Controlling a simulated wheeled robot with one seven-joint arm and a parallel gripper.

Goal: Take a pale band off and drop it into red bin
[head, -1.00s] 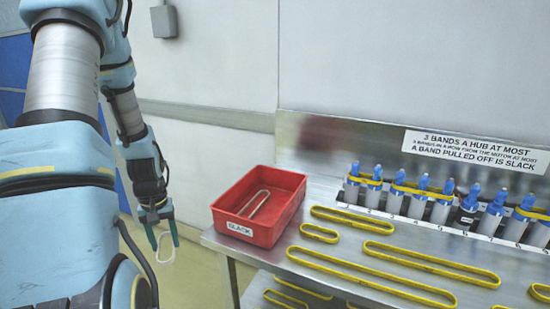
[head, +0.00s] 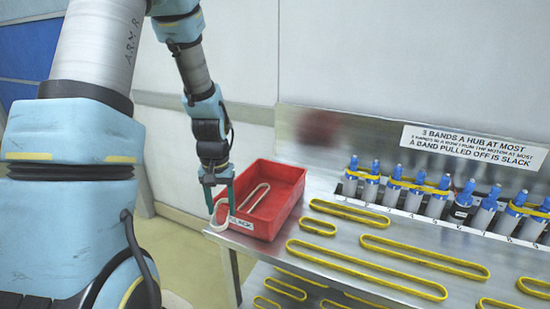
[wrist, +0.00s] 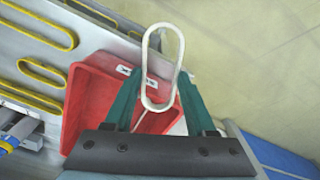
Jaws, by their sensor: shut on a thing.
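My gripper (head: 219,190), with teal fingers, is shut on a pale band (head: 213,221) that hangs from the fingertips as a loop. In the wrist view the held band (wrist: 147,62) shows as a long white loop at the fingers (wrist: 160,82). The red bin (head: 287,211), labelled SLACK, stands at the table's left end. In the head view my gripper overlaps its front left corner; the held band appears at or just outside that edge. Another pale band (head: 262,189) lies inside the bin. The bin's floor is partly hidden by my fingers in the wrist view.
Several yellow bands (head: 425,257) lie flat on the metal table right of the bin. A row of blue-topped hubs (head: 395,180) stands at the back, some with yellow bands around them. A sign (head: 470,147) is on the backboard. More yellow bands (head: 285,288) lie on a lower shelf.

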